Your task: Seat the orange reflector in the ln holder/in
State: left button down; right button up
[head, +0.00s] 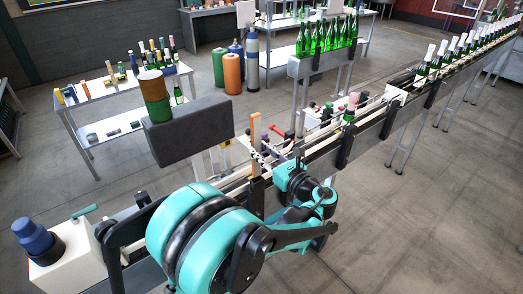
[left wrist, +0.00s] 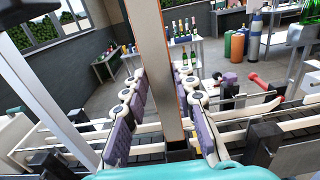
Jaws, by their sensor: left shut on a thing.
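The orange reflector (head: 256,130) is a tall thin upright strip at the middle of the head view, beside the conveyor. My left gripper (head: 262,157) is shut on it, with the fingers around its middle. In the left wrist view the reflector (left wrist: 152,60) shows a grey-brown face with an orange edge, standing between the purple-padded fingers of my left gripper (left wrist: 160,90). My right gripper is not in view.
The conveyor (head: 330,140) runs diagonally, with white-topped bottles (head: 445,50) at its far end and one pink-topped bottle (head: 351,106) nearer. A dark grey box (head: 190,130) stands left of the reflector. A rack of green bottles (head: 330,35) stands behind. Open floor lies at right.

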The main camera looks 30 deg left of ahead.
aim_at(258, 163)
pick_arm(q)
jog(key=shift+f+b, duration=2.45)
jog(key=shift+f, duration=0.6)
jog(key=c, duration=1.1)
grip_release()
jog(key=shift+c, duration=0.2)
jog(key=v, duration=1.2)
